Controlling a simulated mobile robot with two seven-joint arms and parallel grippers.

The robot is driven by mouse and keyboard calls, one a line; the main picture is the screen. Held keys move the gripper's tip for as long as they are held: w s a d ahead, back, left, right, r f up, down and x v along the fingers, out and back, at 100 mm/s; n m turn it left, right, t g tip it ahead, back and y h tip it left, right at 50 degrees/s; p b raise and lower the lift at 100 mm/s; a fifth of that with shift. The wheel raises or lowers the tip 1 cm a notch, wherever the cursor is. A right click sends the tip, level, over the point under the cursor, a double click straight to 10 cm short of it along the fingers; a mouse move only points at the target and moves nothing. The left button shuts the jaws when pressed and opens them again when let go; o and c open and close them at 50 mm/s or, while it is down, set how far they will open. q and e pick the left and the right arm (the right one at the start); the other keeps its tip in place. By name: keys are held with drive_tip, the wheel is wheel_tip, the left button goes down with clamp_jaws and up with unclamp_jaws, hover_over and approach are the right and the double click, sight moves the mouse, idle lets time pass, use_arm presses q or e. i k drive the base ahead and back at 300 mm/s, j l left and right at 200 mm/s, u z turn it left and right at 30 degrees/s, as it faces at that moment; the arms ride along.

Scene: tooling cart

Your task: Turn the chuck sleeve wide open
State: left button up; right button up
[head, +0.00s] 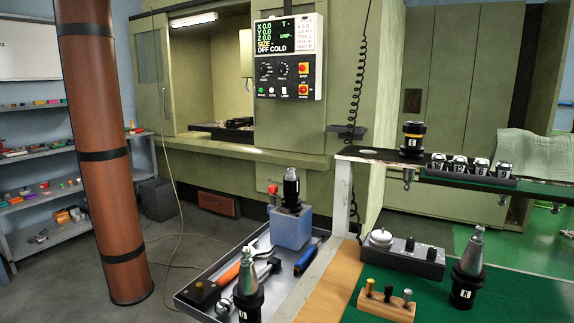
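A black chuck (291,187) stands upright in a blue-grey block (291,229) at the back of the grey tray. Its sleeve looks dark with a light band, but it is too small to tell how far it is turned. Other holders are in view: one with a yellow ring (413,138) hangs in the shelf, one with a silver cone up (467,268) stands on the green mat, and another (247,288) stands at the tray's front. Neither of my grippers is in view.
The grey tray (190,298) holds an orange-handled tool (229,274) and a blue-handled tool (306,259). A brown pillar (98,120) stands left.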

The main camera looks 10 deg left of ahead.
sight(291, 184)
drive_tip(key=i+j+u, duration=0.1)
drive_tip(key=i+j, duration=0.15)
drive_tip(key=i, duration=0.25)
drive_tip(key=i+j, duration=0.25)
drive_tip(key=i, duration=0.25)
drive_tip(key=i+j+u, duration=0.15)
drive_tip(key=i, duration=0.35)
drive_tip(key=i+j+u, duration=0.1)
drive_tip(key=i+j, duration=0.2)
drive_tip(key=i, duration=0.2)
drive_tip(key=i+j+z, duration=0.1)
drive_tip(key=z, duration=0.35)
drive_tip(key=i+j+z, duration=0.2)
drive_tip(key=z, duration=0.25)
drive_tip(key=i+j+z, duration=0.25)
drive_tip(key=z, duration=0.2)
drive_tip(key=i+j+z, duration=0.1)
drive_tip(key=j+z, duration=0.2)
drive_tip(key=z, duration=0.15)
drive_tip(key=i+j+z, duration=0.1)
drive_tip(key=j+z, duration=0.35)
drive_tip(key=l, duration=0.15)
